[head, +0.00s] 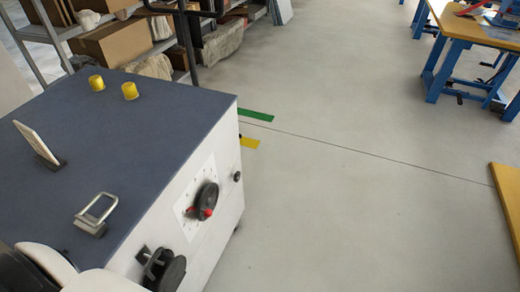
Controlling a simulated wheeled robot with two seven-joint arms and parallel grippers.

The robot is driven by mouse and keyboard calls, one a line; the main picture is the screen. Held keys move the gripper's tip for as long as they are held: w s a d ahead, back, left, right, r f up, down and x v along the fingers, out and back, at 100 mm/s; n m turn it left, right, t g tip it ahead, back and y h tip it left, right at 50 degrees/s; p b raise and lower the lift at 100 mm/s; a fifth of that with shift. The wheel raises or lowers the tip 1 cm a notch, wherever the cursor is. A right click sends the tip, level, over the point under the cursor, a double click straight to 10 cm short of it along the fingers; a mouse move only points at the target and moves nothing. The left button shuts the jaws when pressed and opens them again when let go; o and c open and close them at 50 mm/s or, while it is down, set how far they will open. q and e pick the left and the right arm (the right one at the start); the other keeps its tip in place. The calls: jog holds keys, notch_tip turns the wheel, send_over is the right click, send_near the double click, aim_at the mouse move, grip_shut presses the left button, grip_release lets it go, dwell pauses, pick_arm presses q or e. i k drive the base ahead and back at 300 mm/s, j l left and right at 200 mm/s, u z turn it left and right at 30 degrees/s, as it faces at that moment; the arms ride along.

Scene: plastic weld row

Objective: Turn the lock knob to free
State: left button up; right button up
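A machine cabinet with a dark blue top (150,130) and white sides fills the left of the head view. On its white front is a pale dial plate with marks, and on it a black knob (207,196) with a red tip pointing down. Lower left on this face are a small dark fitting and a round black knob-like part (168,273), partly cut by the picture's bottom edge. I cannot tell which of these is the lock knob. White and black parts of my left arm show at the bottom left.
Two yellow caps (129,91), a metal loop handle (96,209) and an upright pale plate (38,140) stand on the cabinet top. Shelves with boxes (118,42) are behind. A blue-legged table (470,45) is at the upper right. The grey floor between is clear.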

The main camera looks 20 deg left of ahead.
aim_at(236, 177)
jog(key=i, duration=2.35)
jog(key=i+u, duration=0.1)
jog(key=u, duration=0.3)
jog(key=i+u, duration=0.1)
jog(key=u, duration=0.3)
jog(key=i+l+u, duration=0.1)
jog(key=u, duration=0.35)
jog(key=i+l+u, duration=0.1)
jog(key=u, duration=0.3)
jog(key=l+u, duration=0.15)
jog(key=u, duration=0.25)
